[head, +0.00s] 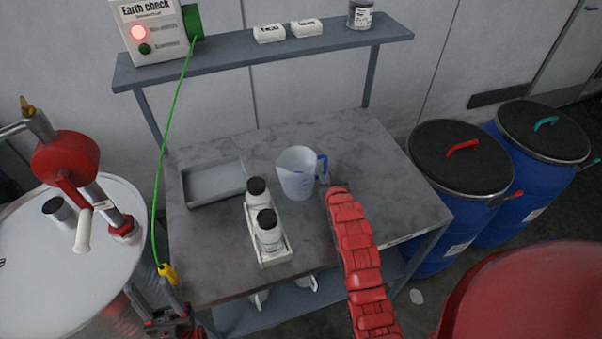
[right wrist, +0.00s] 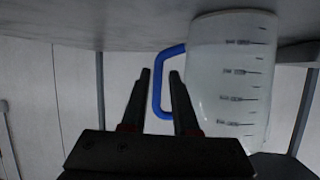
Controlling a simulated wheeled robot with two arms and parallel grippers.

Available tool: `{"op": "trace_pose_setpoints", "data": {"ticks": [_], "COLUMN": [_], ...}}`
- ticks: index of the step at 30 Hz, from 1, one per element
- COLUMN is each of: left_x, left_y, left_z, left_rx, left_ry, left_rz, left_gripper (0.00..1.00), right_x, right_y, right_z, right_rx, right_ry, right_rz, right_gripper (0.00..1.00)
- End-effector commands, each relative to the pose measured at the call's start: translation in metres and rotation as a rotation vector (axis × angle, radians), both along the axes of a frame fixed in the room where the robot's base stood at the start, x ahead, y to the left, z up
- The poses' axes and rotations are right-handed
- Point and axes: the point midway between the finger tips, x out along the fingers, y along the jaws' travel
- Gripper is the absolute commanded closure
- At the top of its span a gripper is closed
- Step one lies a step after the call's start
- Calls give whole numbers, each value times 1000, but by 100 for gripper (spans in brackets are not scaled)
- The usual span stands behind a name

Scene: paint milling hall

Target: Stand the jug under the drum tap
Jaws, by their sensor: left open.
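The translucent jug (head: 296,174) with a blue handle (head: 322,166) stands upright on the grey table, handle to the right. My right arm reaches up to it; its gripper is hard to make out in the head view. In the right wrist view the jug (right wrist: 232,80) appears upside down, and the open right gripper (right wrist: 160,72) has its fingertips on either side of the handle (right wrist: 156,85); contact cannot be told. My left gripper (head: 168,316) is open at the table's front left. A red fitting (head: 65,157) stands over the pale drum (head: 35,260); whether it is the tap is unclear.
Two dark-capped bottles stand in a white holder (head: 270,254) left of the jug, before a grey tray (head: 213,184). A green cable runs from the Earth check box (head: 150,35) to a yellow clamp (head: 167,273) near my left gripper. Blue drums (head: 440,235) stand right.

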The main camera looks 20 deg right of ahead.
Motion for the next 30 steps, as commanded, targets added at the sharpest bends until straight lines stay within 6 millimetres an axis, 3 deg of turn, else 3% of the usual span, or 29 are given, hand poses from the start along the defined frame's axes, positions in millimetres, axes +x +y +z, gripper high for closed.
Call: {"op": "trace_pose_setpoints", "data": {"ticks": [3, 9, 20, 26, 30], "left_x": [0, 0, 0, 0, 0], "left_y": [0, 0, 0, 0, 0], "left_z": [16, 23, 24, 24, 24], "left_rx": [0, 0, 0, 0, 0], "left_ry": [0, 0, 0, 0, 0], "left_rz": [0, 0, 0, 0, 0], "left_gripper": [50, 50, 50, 50, 50], "right_x": [12, 29, 35, 35, 35], "right_y": [-3, -6, -7, -7, -7], "right_z": [-1, -11, -14, -14, -14], "right_rx": [1, 1, 0, 0, 0], "right_ry": [5, 4, 0, 0, 0], "right_rz": [0, 0, 0, 0, 0], "right_gripper": [72, 72, 72, 100, 100]}}
